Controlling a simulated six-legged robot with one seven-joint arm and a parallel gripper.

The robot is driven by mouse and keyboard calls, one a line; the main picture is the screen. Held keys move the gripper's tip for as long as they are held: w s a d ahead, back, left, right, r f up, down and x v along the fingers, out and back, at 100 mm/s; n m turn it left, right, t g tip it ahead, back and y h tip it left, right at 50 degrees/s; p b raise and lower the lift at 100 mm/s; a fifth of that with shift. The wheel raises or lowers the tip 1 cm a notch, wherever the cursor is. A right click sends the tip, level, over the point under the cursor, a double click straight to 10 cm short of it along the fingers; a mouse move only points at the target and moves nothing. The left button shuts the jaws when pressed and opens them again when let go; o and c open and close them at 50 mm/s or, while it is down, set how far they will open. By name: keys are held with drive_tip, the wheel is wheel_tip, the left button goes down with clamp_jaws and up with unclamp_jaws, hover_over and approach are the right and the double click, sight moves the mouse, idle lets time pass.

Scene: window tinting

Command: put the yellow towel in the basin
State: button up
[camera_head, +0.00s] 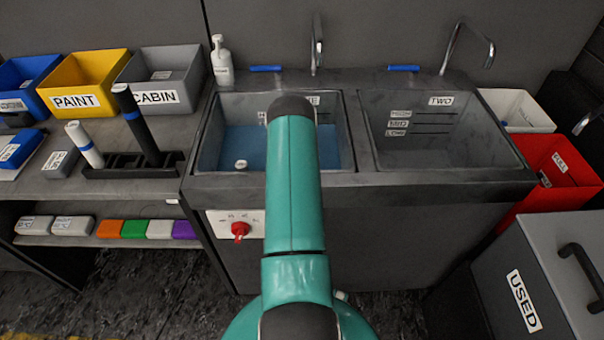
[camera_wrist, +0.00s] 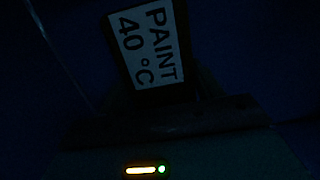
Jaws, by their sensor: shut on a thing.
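The left basin (camera_head: 240,108) holds blue water with a small white round thing on its bottom. Its label, partly hidden by my arm, ends in E. The right basin (camera_head: 440,136), marked TWO, looks empty. My arm reaches forward over the left basin and hides my gripper in the head view. The wrist view is very dark and bluish. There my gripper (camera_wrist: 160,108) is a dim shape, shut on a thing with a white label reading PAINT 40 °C. I take this as the yellow towel (camera_wrist: 147,45); its colour does not show.
A yellow PAINT bin (camera_head: 75,101) and a grey CABIN bin (camera_head: 160,97) stand on the left bench. Bottles in a black rack (camera_head: 130,165) are near the basin. Taps (camera_head: 317,50) rise behind. A red bin (camera_head: 550,170) and a USED box (camera_head: 525,300) stand right.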

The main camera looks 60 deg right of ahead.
drive_tip(key=o, duration=1.2)
drive_tip(key=shift+c, duration=0.2)
wheel_tip(320, 180, up, 12)
drive_tip(key=d, duration=0.1)
drive_tip(key=shift+w, duration=0.35)
drive_tip(key=shift+d, duration=0.1)
